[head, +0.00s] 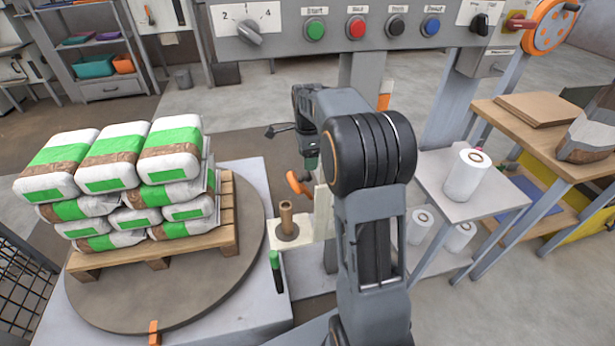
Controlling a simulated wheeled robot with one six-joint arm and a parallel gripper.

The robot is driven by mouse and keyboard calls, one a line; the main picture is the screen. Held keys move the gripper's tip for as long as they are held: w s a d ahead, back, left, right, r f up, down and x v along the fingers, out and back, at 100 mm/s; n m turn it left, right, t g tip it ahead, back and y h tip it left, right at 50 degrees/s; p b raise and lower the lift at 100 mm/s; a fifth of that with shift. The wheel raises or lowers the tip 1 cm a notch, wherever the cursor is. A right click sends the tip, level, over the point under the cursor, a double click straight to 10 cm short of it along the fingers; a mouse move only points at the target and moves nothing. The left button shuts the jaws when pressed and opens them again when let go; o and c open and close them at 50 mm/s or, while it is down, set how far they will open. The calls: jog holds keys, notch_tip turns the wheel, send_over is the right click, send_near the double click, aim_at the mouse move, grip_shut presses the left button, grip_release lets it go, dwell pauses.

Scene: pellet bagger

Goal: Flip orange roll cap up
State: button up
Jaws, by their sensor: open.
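In the head view an orange part (299,184), which looks like the orange roll cap, sits at the top of the pale roll carriage, just left of my arm. It appears tilted, its upper left end higher than its lower right end. Below it a brown core (286,216) stands upright on a round base. My gripper (280,131) is above and slightly left of the orange part, apart from it in the picture. It is open, with no object seen in it. My own arm hides part of the gripper and the carriage's right side.
A pallet (230,230) stacked with green-and-white bags stands on the round turntable (235,285) at left. A control panel (340,28) with buttons spans the top. A side table (490,200) with a white roll (467,178) is at right. A green-tipped handle (275,262) stands below the core.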

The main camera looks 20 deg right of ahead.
aim_at(307, 173)
notch_tip(307, 173, down, 7)
jog(key=shift+r+b, duration=0.2)
jog(key=shift+b, duration=0.65)
jog(key=shift+c, duration=0.2)
grip_shut()
jog(key=shift+r, duration=0.1)
